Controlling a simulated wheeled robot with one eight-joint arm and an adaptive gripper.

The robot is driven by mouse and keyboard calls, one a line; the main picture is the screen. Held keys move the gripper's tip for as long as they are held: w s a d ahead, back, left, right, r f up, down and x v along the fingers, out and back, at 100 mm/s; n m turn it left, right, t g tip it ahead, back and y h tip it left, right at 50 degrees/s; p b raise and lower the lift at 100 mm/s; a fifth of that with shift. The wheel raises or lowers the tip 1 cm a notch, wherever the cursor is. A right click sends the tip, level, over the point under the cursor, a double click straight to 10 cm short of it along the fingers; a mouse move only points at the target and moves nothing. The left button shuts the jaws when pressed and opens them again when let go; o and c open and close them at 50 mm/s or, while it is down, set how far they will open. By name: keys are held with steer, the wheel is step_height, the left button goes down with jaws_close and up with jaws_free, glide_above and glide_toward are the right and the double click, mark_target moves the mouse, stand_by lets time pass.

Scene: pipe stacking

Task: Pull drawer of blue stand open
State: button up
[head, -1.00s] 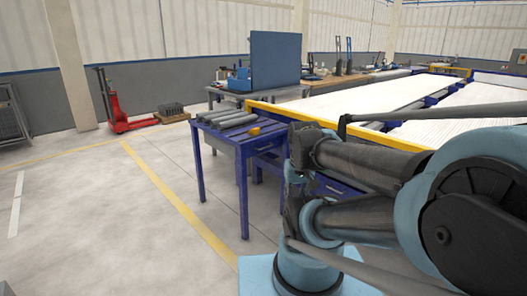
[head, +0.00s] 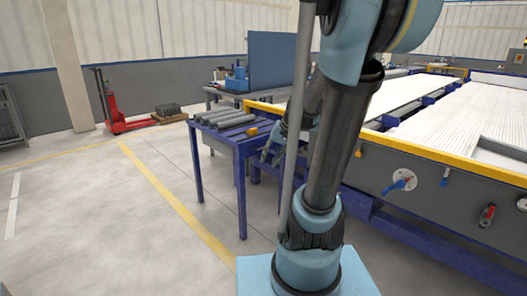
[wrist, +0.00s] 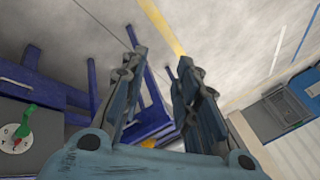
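The blue stand (head: 240,195) is a small blue table left of centre in the head view, with several grey pipes (head: 228,119) and a small yellow object (head: 250,131) on top. Its right part is hidden behind my arm, and I cannot make out the drawer or its handle clearly. My gripper (head: 270,155) hangs by the stand's right side, pointing down. In the wrist view my gripper (wrist: 162,60) has its two fingers apart with nothing held between them. Blue parts of the stand (wrist: 155,88) show beyond and between the fingers; contact cannot be told.
A long machine with a yellow rail (head: 430,157) and a grey panel with a blue-handled dial (head: 400,183) stands right of my arm. A workbench with a blue board (head: 275,62) is behind the stand. A red pallet jack (head: 115,110) is far left.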

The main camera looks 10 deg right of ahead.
steer(key=w+d+f+m+t+y, duration=0.1)
steer(key=w+d+m+t+y, duration=0.1)
steer(key=w, duration=1)
steer(key=w+d+f+m+t+y, duration=0.1)
steer(key=w+m, duration=0.1)
steer(key=w, duration=1)
steer(key=w+d+f+m+t+y, duration=0.1)
steer(key=w+d+f+m+t, duration=0.15)
steer(key=w+d+f, duration=0.45)
steer(key=w+d+f+m+t+y, duration=0.1)
steer(key=w+d+f+m+t, duration=0.2)
steer(key=w+f, duration=0.55)
steer(key=shift+n, duration=0.45)
steer(key=x, duration=1.1)
steer(key=r+x, duration=0.1)
steer(key=x, duration=0.4)
steer(key=shift+w+d+f, duration=0.15)
steer(key=shift+w, duration=0.5)
jaws_close()
